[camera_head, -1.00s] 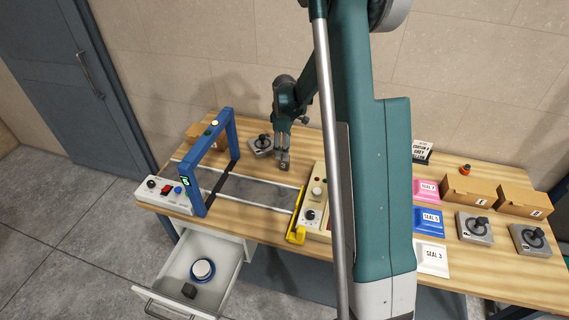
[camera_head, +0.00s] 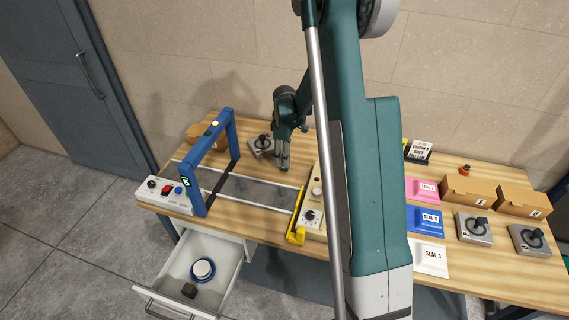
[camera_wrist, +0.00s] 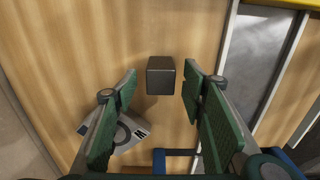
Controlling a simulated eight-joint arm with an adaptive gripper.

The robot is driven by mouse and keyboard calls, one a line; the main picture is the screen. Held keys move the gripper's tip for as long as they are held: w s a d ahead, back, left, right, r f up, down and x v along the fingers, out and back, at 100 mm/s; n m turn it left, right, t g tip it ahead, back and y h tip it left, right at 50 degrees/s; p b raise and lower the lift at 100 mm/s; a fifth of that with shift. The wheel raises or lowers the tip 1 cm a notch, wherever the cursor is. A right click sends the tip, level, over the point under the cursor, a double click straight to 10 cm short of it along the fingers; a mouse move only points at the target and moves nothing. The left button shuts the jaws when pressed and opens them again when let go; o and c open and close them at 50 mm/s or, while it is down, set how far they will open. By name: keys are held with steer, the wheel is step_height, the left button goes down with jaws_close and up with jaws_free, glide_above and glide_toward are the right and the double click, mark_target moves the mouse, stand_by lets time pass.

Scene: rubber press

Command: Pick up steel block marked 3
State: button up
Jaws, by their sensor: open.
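A small dark metal block (camera_wrist: 160,76) lies on the wooden table in the wrist view. No number shows on its visible faces. My gripper (camera_wrist: 159,72) is open, with one green finger to each side of the block in the picture and a visible gap on both sides. Whether the fingertips are level with the block is hard to tell.
A grey plate with a round handle (camera_wrist: 128,132) lies near the left finger. A blue frame (camera_head: 202,170) stands left of my gripper, and a yellow-edged control box (camera_head: 310,211) stands to its right. An open drawer (camera_head: 225,283) sits below, holding another dark block (camera_head: 189,290).

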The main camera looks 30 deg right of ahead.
steer(key=shift+f, duration=1.8)
jaws_close()
